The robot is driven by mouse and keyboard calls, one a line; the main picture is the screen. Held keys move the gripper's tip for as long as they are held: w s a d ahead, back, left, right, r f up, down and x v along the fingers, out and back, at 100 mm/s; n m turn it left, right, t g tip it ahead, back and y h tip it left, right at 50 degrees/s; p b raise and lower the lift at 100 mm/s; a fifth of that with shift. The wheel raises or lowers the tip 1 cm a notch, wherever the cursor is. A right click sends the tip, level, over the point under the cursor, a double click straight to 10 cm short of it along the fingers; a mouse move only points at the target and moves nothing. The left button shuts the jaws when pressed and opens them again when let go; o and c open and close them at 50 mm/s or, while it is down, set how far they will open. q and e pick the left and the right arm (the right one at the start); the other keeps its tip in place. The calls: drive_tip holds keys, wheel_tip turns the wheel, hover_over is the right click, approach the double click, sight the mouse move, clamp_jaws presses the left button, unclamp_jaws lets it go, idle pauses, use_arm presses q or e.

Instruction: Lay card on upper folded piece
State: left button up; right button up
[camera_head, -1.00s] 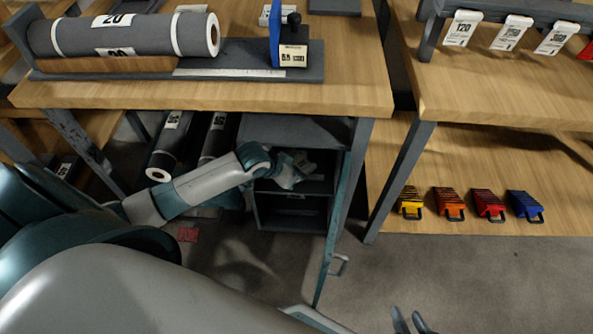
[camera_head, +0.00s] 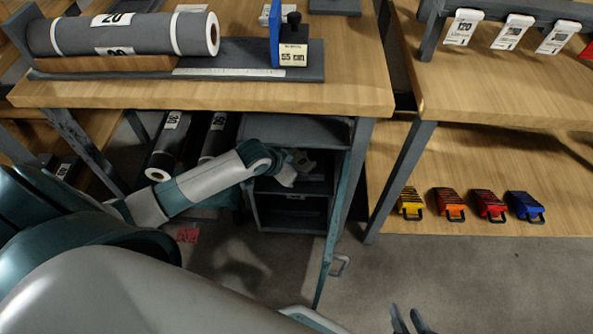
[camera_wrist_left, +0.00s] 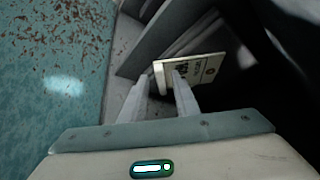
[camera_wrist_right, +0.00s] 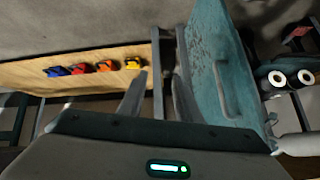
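My left gripper (camera_wrist_left: 162,78) is inside the open grey cabinet (camera_head: 291,212) under the table, at its upper compartment. Its fingers close on a cream card (camera_wrist_left: 206,70) with black print. The card is tilted and close to grey stacked layers (camera_wrist_left: 172,38), which look like the folded piece; I cannot tell whether they touch. In the head view the left gripper (camera_head: 287,174) is small and partly hidden by its wrist. My right gripper (camera_head: 411,322) is open and empty at the bottom edge; its spread fingers also show in the right wrist view (camera_wrist_right: 157,95).
The teal cabinet door (camera_wrist_right: 220,50) stands open, with a handle (camera_head: 340,265) on it. A grey roll (camera_head: 130,35) lies on the table above. Several coloured clamp-like items (camera_head: 449,203) sit on the lower right shelf. Dark rolls (camera_head: 170,145) lie left of the cabinet.

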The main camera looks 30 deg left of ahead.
use_arm(q)
drive_tip(key=shift+r, duration=0.1)
